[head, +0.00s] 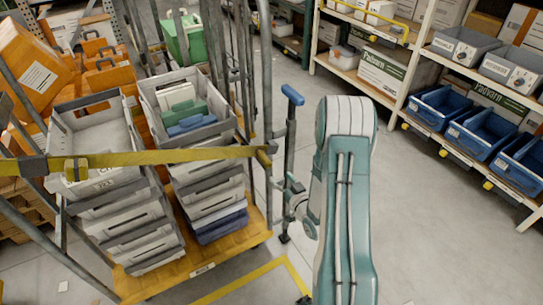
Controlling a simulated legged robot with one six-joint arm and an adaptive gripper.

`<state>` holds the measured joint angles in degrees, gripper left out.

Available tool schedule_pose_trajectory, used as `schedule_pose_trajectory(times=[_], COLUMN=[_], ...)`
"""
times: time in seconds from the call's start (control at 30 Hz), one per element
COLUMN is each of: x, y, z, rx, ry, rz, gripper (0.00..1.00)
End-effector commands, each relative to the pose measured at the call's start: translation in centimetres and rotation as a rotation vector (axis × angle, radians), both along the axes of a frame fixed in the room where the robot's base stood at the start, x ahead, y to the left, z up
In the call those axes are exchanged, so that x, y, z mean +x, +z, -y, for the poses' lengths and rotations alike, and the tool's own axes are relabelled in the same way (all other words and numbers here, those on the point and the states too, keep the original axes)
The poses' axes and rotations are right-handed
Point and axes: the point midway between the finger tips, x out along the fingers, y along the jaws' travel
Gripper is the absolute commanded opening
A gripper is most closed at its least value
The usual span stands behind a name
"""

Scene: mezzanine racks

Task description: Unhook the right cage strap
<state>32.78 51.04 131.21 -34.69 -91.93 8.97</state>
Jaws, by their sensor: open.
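A yellow strap (165,156) runs across the front of the roll cage (252,70). Its right end meets the cage's right upright at a small dark fitting (265,157); the hook detail is too small to tell. A buckle (76,170) sits on the strap's left part. I see only this one strap clearly.
Stacked grey crates (205,185) stand on the cage's orange base (235,248) behind the strap. A blue-topped post (291,96) stands close to my gripper. Shelving with blue bins (447,117) is at the right. The grey floor between is clear.

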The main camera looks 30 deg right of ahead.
Motion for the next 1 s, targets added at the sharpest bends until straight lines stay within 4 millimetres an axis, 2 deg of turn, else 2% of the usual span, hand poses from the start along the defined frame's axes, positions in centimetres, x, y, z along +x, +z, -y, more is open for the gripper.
schedule_pose_trajectory(times=[0.17, 0.4, 0.6, 0.73, 1.0], x=[2.3, 6.8, 9.6, 10.5, 10.6], y=[0.1, 0.0, 0.0, 0.0, 0.0], z=[-0.4, -0.1, -0.1, -0.3, -0.3], rx=[-0.005, 0.000, 0.001, 0.001, 0.001], ry=[0.006, 0.004, 0.002, 0.002, 0.002], rz=[0.002, 0.002, 0.000, -0.001, -0.002], gripper=[0.72, 0.72, 0.72, 0.72, 0.72])
